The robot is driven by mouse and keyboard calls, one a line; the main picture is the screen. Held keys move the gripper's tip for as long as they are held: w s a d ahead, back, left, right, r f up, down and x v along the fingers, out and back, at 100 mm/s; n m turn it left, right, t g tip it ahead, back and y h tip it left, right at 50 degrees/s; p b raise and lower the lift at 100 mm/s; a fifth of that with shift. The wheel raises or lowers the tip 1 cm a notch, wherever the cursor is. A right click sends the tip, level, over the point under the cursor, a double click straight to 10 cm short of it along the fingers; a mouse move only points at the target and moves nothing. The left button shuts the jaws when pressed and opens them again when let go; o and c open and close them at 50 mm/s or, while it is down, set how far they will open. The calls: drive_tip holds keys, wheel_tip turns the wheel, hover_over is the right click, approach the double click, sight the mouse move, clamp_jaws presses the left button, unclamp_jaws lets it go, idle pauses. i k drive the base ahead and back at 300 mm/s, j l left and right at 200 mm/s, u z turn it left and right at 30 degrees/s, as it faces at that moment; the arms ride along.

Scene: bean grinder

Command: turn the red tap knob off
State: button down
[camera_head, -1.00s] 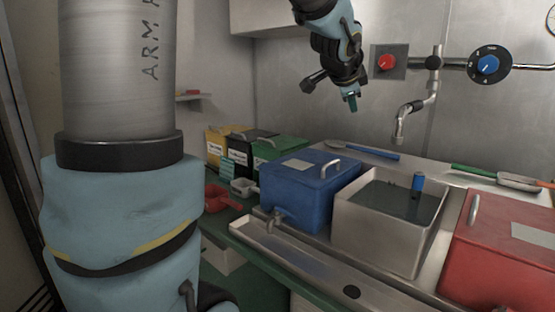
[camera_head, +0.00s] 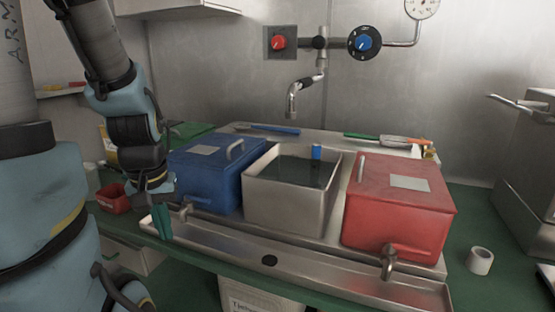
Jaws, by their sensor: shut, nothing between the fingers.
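The red tap knob (camera_head: 278,43) sits on a square grey plate on the back wall, left of the pipe junction. A blue knob (camera_head: 364,43) on a black dial is to its right. The metal spout (camera_head: 293,98) hangs below, above the sink basin (camera_head: 298,208). My gripper (camera_head: 162,224) points down at the left, near the blue box's front tap, well below and left of the red knob. Its teal fingers are shut and empty. Nothing hides the red knob.
A blue box (camera_head: 210,186) and a red box (camera_head: 402,208) flank the basin, which holds dark water and a small blue item. A steel tray edge (camera_head: 330,278) runs along the front. A tape roll (camera_head: 479,261) lies at right. The wall before the knobs is clear.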

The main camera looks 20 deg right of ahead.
sight(279, 43)
drive_tip(key=z, duration=0.85)
